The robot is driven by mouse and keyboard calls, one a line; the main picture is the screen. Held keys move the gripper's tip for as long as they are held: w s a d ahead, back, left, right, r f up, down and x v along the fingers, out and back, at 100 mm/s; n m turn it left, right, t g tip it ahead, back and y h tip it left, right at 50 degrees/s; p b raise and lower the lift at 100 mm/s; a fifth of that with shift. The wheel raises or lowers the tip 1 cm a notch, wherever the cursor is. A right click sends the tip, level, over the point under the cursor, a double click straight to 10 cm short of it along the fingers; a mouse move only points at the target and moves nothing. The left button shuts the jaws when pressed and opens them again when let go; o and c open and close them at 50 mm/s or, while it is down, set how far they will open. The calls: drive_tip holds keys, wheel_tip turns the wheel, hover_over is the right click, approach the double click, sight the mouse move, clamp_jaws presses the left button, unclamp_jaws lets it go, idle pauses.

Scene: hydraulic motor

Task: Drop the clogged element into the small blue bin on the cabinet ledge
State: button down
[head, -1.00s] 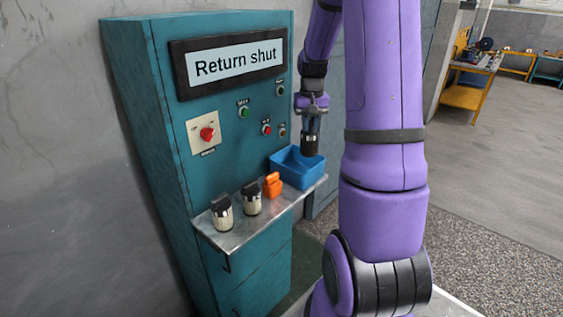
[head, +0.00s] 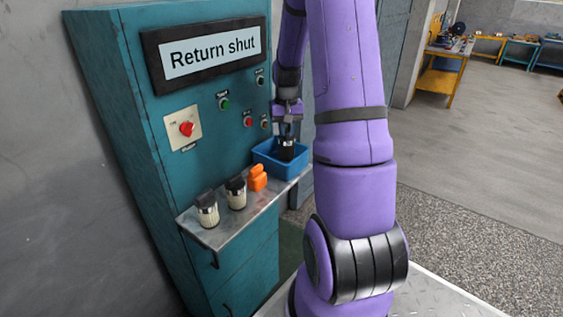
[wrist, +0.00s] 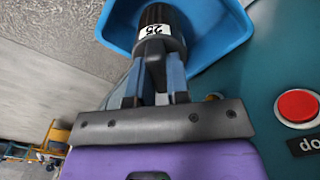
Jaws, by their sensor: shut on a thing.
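The small blue bin (head: 268,160) stands at the right end of the cabinet ledge (head: 222,236). The clogged element (head: 286,152) is a dark cylinder held upright, its lower end inside the bin's opening. My gripper (head: 287,134) is above the bin and shut on the element's top. In the wrist view my gripper (wrist: 156,72) has its fingers closed around the dark ribbed element (wrist: 157,18), which carries a white label reading 25. The blue bin (wrist: 213,38) surrounds the element there.
Two pale elements with black tops (head: 207,210) (head: 236,193) and an orange block-like part (head: 258,178) stand on the ledge left of the bin. The teal cabinet (head: 120,110) has a red switch (head: 186,129), buttons and a sign reading "Return shut" (head: 215,52).

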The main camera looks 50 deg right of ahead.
drive_tip(key=c, duration=1)
unclamp_jaws()
drive_tip(key=shift+r, duration=0.1)
wheel_tip(320, 180, up, 11)
drive_tip(key=shift+f, duration=0.2)
